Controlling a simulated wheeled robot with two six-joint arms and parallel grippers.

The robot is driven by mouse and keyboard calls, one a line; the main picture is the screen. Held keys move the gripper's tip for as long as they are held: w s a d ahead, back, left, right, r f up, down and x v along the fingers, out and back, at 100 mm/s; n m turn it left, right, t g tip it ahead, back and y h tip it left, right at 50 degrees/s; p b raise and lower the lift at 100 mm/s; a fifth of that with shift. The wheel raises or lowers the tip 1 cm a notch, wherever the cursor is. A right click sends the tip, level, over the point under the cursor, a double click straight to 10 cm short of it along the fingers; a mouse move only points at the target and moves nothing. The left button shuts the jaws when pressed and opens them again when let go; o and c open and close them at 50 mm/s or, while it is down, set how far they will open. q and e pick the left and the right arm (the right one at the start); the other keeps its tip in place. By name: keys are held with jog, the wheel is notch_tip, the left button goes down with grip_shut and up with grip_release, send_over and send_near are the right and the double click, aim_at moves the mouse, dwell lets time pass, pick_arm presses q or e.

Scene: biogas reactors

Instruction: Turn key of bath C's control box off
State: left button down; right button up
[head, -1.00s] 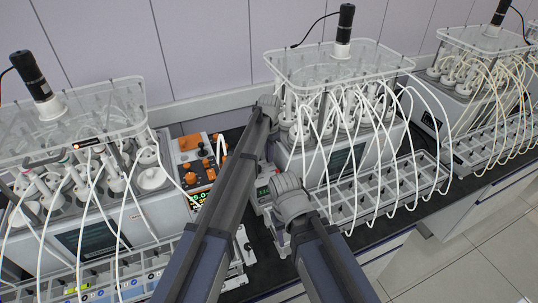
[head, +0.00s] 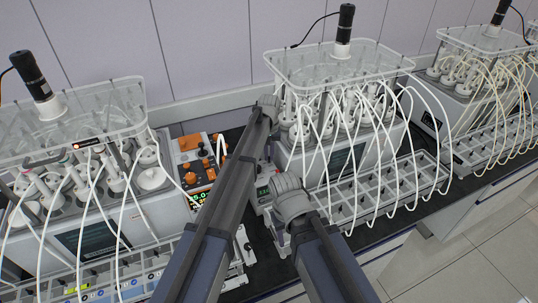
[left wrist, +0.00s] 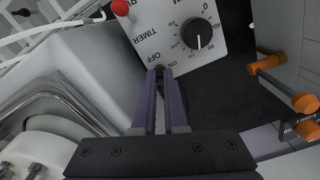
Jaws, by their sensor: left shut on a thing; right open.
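A white control box (left wrist: 200,28) fills the top of the left wrist view. Its face carries a black dial (left wrist: 197,34), a red knob (left wrist: 121,8), the word TIMER and the labels OFF and ON, all seen upside down. My left gripper (left wrist: 160,72) has its fingertips at the box's lower edge, right at the OFF and ON labels, and is shut on the key there. The fingers mostly hide the key, so its setting cannot be read. In the head view my arms hide most of the box and both grippers' fingers. No letter naming the bath is readable.
The middle bath (head: 345,150) stands just right of my arms, with white hoses running to a tube rack (head: 385,190). Another bath (head: 100,245) is at the left, beside an orange-knobbed unit (head: 195,160). In the left wrist view, orange knobs (left wrist: 265,65) stick out at the right.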

pick_arm(q)
jog(key=shift+n, duration=2.1)
jog(key=c, duration=1)
grip_release()
jog(key=shift+o, duration=0.2)
jog(key=shift+r, duration=0.1)
notch_tip(320, 180, up, 8)
jog(key=p, duration=0.8)
jog(key=shift+f, duration=0.25)
